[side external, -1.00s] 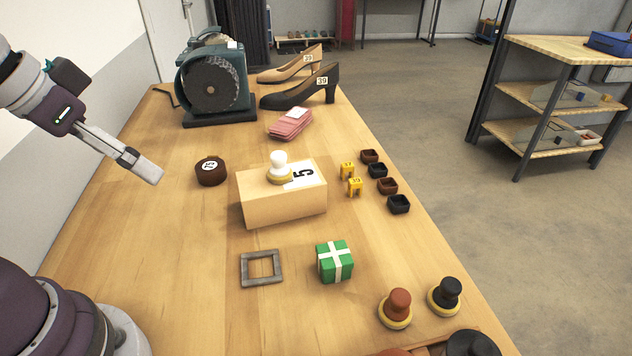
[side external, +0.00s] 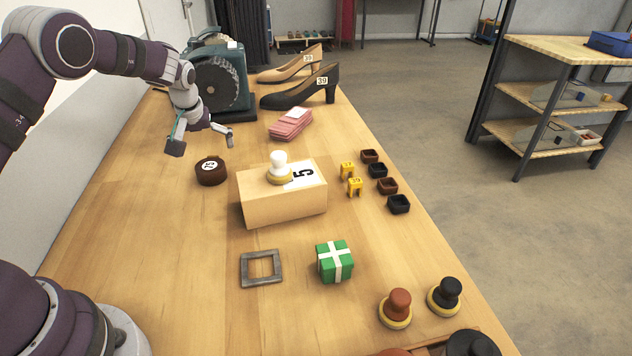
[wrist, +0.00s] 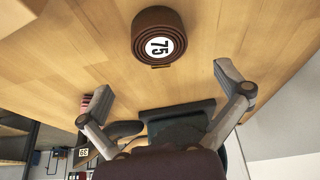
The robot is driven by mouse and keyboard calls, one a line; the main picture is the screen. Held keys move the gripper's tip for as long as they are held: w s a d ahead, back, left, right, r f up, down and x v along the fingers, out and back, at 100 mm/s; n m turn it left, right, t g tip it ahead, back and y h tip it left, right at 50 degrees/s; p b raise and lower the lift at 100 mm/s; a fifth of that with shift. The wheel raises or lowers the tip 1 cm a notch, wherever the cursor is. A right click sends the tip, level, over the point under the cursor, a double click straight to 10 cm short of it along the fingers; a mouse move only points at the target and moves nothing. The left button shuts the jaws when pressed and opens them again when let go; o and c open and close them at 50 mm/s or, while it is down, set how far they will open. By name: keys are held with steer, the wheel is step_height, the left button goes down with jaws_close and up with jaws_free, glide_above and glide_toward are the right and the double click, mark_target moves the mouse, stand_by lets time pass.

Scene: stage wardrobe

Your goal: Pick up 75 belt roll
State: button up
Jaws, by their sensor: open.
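The 75 belt roll (side external: 211,172) is a dark brown coil lying flat on the table, left of the wooden block. In the wrist view the belt roll (wrist: 159,36) shows its round white label with "75". My gripper (side external: 202,143) is open and empty, above the table and a little behind the roll in the side view. In the wrist view my gripper (wrist: 163,101) has its fingers spread wide, and the roll lies beyond the fingertips, not between them.
A wooden block (side external: 284,207) with a white-handled stamp (side external: 279,165) stands close right of the roll. A dark green machine (side external: 238,85) stands behind my gripper. Pink cards (side external: 290,124) and shoes (side external: 305,90) lie further back. The table left and in front of the roll is clear.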

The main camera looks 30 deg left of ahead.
mark_target(210, 165)
steer(key=x, duration=0.6)
steer(key=shift+s+d+f, duration=0.1)
steer(key=shift+s+d, duration=0.1)
steer(key=shift+s, duration=0.05)
steer(key=c, duration=1.3)
